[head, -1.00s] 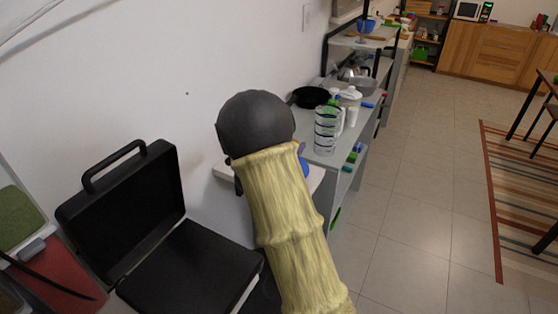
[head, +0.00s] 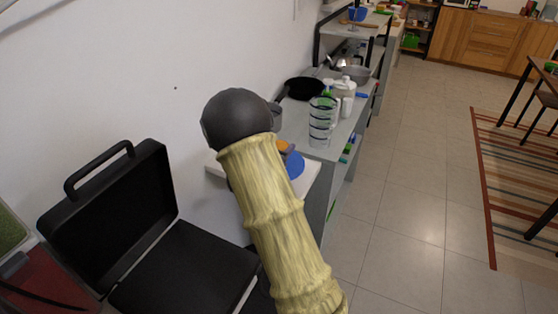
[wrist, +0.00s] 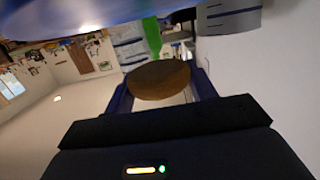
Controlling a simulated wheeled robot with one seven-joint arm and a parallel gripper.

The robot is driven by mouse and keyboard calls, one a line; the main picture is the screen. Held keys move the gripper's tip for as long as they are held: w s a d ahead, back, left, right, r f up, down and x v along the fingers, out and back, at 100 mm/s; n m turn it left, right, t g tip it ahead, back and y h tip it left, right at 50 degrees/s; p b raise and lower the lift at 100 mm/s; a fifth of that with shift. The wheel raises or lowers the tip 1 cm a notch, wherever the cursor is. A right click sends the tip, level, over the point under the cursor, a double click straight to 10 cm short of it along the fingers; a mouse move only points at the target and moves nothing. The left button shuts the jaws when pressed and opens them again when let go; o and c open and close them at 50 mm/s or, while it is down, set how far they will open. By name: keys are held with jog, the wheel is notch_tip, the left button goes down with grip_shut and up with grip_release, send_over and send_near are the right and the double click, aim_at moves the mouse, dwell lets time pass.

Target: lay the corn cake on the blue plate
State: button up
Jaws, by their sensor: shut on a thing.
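The corn cake (wrist: 158,80) is a round brown disc between my gripper's two dark blue fingers (wrist: 160,92) in the wrist view. My gripper is shut on it. The blue plate (head: 295,165) lies on a white surface just right of my arm in the head view, partly hidden by the arm. An orange patch (head: 283,146), seemingly the cake, shows at the plate's far edge. A large blue surface (wrist: 70,15), likely the plate, fills the wrist view's top left, close to the cake. I cannot tell whether they touch. My gripper is hidden in the head view.
An open black case (head: 185,268) sits at the left. Clear banded containers (head: 321,122), a black pan (head: 303,88) and a white lidded jar (head: 345,88) stand on the grey shelf unit beyond the plate.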

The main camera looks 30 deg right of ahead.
jog(key=shift+w+f, duration=0.1)
jog(key=shift+f, duration=0.45)
jog(key=shift+f, duration=1.85)
jog(key=shift+f, duration=0.15)
jog(key=o, duration=1.1)
